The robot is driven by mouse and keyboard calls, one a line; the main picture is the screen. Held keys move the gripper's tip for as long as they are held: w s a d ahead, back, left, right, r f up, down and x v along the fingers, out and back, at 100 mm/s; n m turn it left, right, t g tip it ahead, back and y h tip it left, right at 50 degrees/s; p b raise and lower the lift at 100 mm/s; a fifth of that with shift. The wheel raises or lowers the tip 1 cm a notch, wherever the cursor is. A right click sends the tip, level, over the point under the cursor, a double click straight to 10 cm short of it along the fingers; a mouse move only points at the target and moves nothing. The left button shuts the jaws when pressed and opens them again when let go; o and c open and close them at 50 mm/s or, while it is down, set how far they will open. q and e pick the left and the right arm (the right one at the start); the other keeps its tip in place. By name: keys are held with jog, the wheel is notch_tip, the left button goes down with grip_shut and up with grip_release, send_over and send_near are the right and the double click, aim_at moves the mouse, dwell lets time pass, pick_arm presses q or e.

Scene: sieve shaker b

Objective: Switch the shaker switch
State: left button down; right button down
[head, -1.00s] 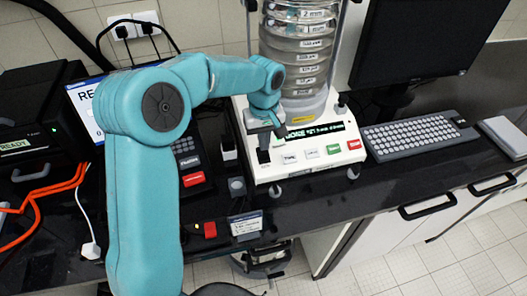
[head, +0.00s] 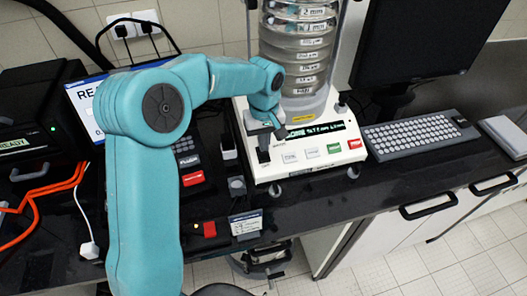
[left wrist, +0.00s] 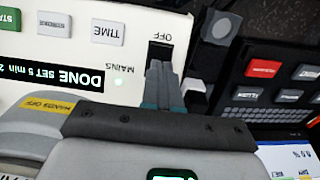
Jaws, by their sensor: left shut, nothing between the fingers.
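The sieve shaker (head: 311,165) has a white base with a lit display and a clear stack of sieves on top. Its black mains switch (left wrist: 160,53) shows in the left wrist view between the printed words OFF and MAINS. In the head view the switch (head: 263,156) is at the base's front left corner. My left gripper (left wrist: 160,70) is shut and empty, with its fingertips at the MAINS end of the switch. I cannot tell whether they touch it. The fingers hide part of the switch. My right gripper is out of view.
A keyboard (head: 415,134) and a black monitor (head: 430,45) stand right of the shaker. A black keypad panel (head: 190,160) with red keys is to the left. A red button (head: 210,229) and a small label stand lie near the bench's front edge. Orange cables (head: 40,195) run at far left.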

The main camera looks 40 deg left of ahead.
aim_at(264, 156)
pick_arm(q)
jog(key=shift+f+b, duration=0.95)
jog(key=shift+f, duration=0.3)
dwell(0.4)
jog(key=shift+s, duration=0.1)
jog(key=shift+r+p, duration=0.5)
notch_tip(264, 156, up, 3)
jog(key=shift+r+p, duration=0.15)
jog(key=shift+p, duration=1)
notch_tip(264, 156, up, 2)
jog(key=shift+r+p, duration=0.1)
jog(key=shift+p, duration=0.7)
jog(key=shift+r, duration=0.3)
jog(key=shift+f, duration=0.1)
